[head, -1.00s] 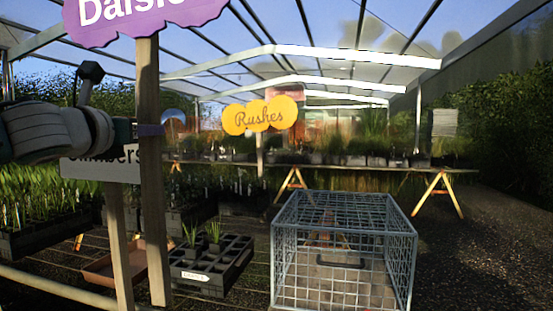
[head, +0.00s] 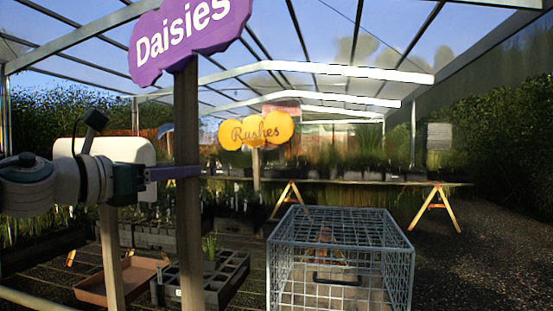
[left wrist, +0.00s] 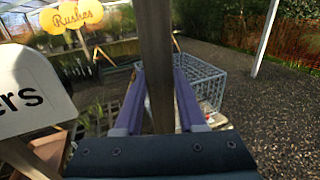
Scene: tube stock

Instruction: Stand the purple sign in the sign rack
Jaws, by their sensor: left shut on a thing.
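The purple sign (head: 190,38) reads "Daisies" and has a wooden post (head: 187,120). My left gripper (head: 188,172) is shut on this post below the board. In the left wrist view the post (left wrist: 157,45) stands between the two fingers of the gripper (left wrist: 160,85). The post is close to upright, and its lower end is cut off by the frame. A grey wire-mesh rack (head: 340,222) with a grid top stands to the right of the post; it also shows behind the fingers in the left wrist view (left wrist: 205,75). My right gripper is not in view.
A white sign (head: 105,152) on a wooden post stands just left of the held post. A yellow "Rushes" sign (head: 256,131) stands farther back. A black cell tray (head: 222,278) and brown tray (head: 120,282) lie low. Gravel (head: 465,260) right of the rack is clear.

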